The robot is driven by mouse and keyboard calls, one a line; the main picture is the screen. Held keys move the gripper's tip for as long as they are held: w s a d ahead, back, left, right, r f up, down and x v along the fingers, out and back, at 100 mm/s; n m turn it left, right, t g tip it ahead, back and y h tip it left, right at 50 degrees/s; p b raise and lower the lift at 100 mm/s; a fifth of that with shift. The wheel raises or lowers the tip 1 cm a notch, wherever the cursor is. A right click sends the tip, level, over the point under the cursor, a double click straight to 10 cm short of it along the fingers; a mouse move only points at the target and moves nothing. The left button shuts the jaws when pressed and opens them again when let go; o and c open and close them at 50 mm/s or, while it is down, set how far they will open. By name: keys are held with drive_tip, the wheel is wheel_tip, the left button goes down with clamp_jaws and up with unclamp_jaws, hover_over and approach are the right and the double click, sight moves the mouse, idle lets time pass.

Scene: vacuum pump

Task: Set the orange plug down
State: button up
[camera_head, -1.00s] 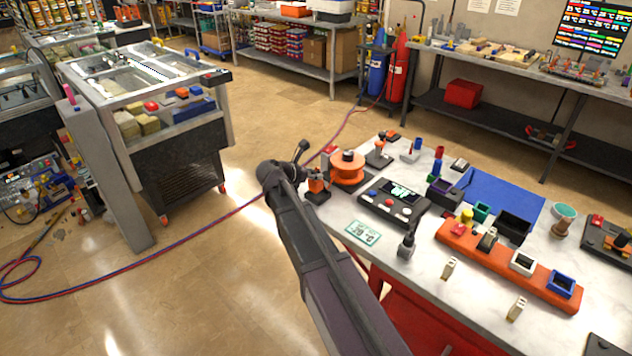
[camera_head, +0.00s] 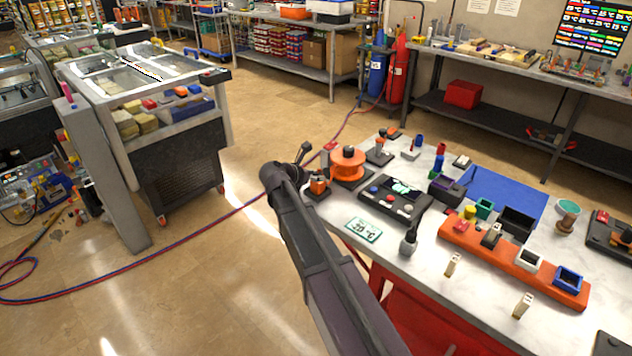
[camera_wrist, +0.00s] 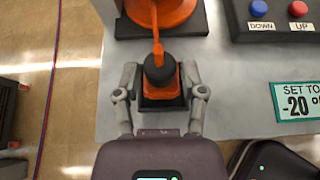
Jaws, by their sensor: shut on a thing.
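The orange plug (camera_wrist: 163,88) has an orange body with a round black top, and an orange strip runs up from it in the wrist view. It is between the two grey fingers of my gripper (camera_wrist: 160,76), which are shut on it. A black square base (camera_wrist: 162,101) shows around and below the plug; I cannot tell whether the plug touches it. In the head view the orange plug (camera_head: 318,186) is at the left edge of the white table (camera_head: 400,262), beside the end of my arm. My fingers are mostly hidden there.
An orange spool on a black base (camera_head: 348,167) stands just behind the plug. A control box with buttons (camera_head: 392,203) and a green-edged sign (camera_head: 363,230) lie to the right. An orange rack (camera_head: 510,262) is farther right. The floor left of the table is open.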

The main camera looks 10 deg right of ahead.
drive_tip(key=shift+f, duration=0.35)
drive_tip(key=o, duration=1.2)
drive_tip(key=shift+r, duration=0.1)
drive_tip(key=shift+r, duration=0.1)
drive_tip(key=shift+s+a+r, duration=0.1)
drive_tip(key=shift+r, duration=0.05)
drive_tip(key=shift+s+a+r+p, duration=0.2)
drive_tip(key=shift+a+p, duration=0.05)
drive_tip(key=shift+p, duration=0.1)
drive_tip(key=p+v, duration=0.5)
drive_tip(key=v, duration=0.6)
drive_tip(key=shift+f, duration=0.1)
